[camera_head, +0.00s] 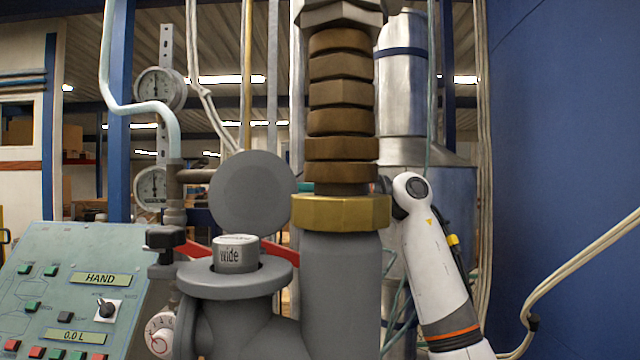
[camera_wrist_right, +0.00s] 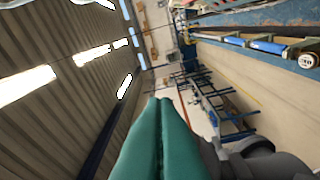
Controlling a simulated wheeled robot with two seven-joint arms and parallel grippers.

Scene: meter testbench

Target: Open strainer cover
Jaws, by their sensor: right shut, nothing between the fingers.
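The strainer cover (camera_head: 252,195) is a round grey disc standing upright at the back of the grey strainer housing (camera_head: 225,283), clear of its top. A light grey insert marked "wide" (camera_head: 236,254) shows in the open mouth of the housing. The cover is not clearly recognisable in that view. My left gripper is not in view.
A thick vertical pipe with a brass nut (camera_head: 340,212) and stacked brown fittings (camera_head: 340,95) stands right of the housing. A control panel (camera_head: 75,285) is at the lower left, with gauges (camera_head: 160,88) behind. Dark grey parts (camera_wrist_right: 255,160) lie beside the fingers in the wrist view.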

